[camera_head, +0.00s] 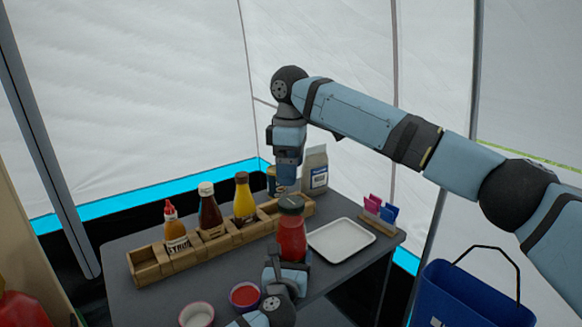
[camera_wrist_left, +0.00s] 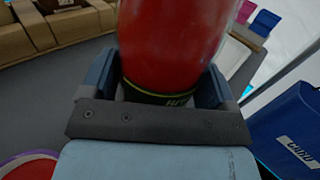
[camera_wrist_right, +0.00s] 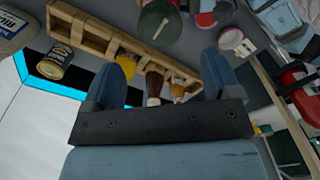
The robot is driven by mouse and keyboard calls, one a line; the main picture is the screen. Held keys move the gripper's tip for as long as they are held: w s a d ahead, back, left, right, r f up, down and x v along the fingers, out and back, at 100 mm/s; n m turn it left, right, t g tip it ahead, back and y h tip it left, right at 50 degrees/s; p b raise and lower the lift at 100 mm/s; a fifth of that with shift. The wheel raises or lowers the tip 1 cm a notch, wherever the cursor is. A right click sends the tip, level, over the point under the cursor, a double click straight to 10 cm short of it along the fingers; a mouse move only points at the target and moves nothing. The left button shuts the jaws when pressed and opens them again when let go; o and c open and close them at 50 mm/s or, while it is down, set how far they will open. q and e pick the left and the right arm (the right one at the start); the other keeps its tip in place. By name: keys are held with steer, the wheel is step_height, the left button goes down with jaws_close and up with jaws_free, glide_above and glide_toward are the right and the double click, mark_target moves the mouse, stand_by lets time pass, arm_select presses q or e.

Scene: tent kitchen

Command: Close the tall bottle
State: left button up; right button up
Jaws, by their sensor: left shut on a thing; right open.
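The tall bottle (camera_head: 292,238) is red and stands upright near the front of the grey table. A dark round top (camera_head: 291,204) sits on it; I cannot tell how tightly. My left gripper (camera_head: 287,272) is shut around its lower part; the left wrist view shows the red body (camera_wrist_left: 172,45) between both fingers. My right gripper (camera_head: 288,182) points down behind and above the bottle, open and empty. In the right wrist view, the dark top (camera_wrist_right: 160,22) lies beyond the open fingers (camera_wrist_right: 162,72), apart from them.
A wooden rack (camera_head: 150,268) holds a yellow bottle (camera_head: 244,198), a brown bottle (camera_head: 210,212) and a red-capped bottle (camera_head: 175,228). A white tray (camera_head: 340,240) lies right of the tall bottle. Two small bowls (camera_head: 245,294) (camera_head: 196,314) are in front. A blue bin (camera_head: 470,298) stands beside the table.

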mark_target(291, 202)
stand_by(0.3)
steer(key=shift+f, duration=4)
steer(key=c, duration=0.9)
steer(key=shift+c, duration=0.2)
steer(key=o, duration=1.1)
steer(key=shift+r, duration=0.1)
